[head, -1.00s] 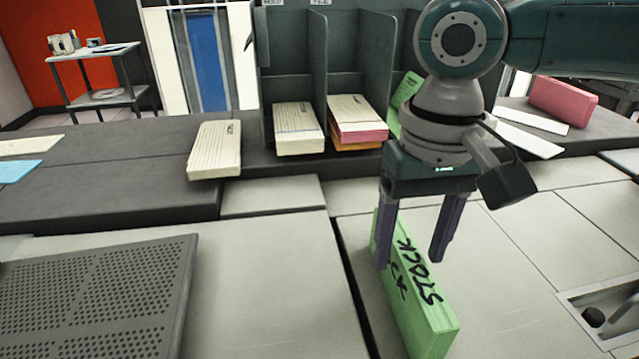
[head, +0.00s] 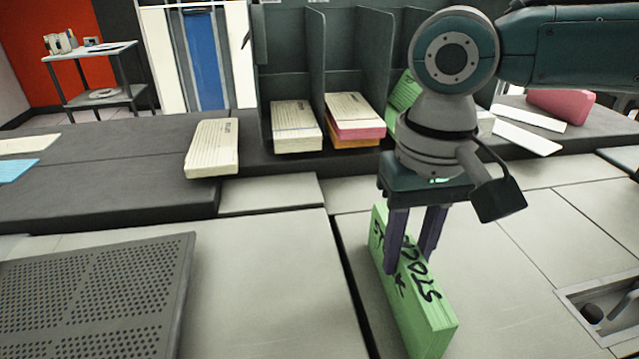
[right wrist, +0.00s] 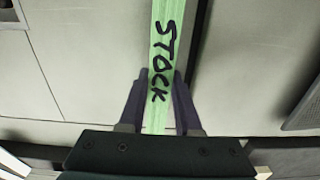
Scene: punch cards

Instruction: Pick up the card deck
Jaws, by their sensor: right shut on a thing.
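The green card deck (head: 432,318) stands on its long edge on the pale panelled surface, with dark handwriting reading "STOCK" on it. My right gripper (head: 410,262) is over the deck from above, with one purple finger on each side. In the right wrist view, the fingers of the right gripper (right wrist: 160,98) press on both sides of the green deck (right wrist: 163,60). The deck appears to rest on the surface still. My left gripper is not in view.
Other decks lie on the dark ledge behind: a cream one (head: 212,148), another cream one (head: 296,127), and a cream and pink stack (head: 353,118). A pink deck (head: 561,106) is at the back right. A perforated panel (head: 90,300) is at the left, and a recess (head: 600,313) at the right.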

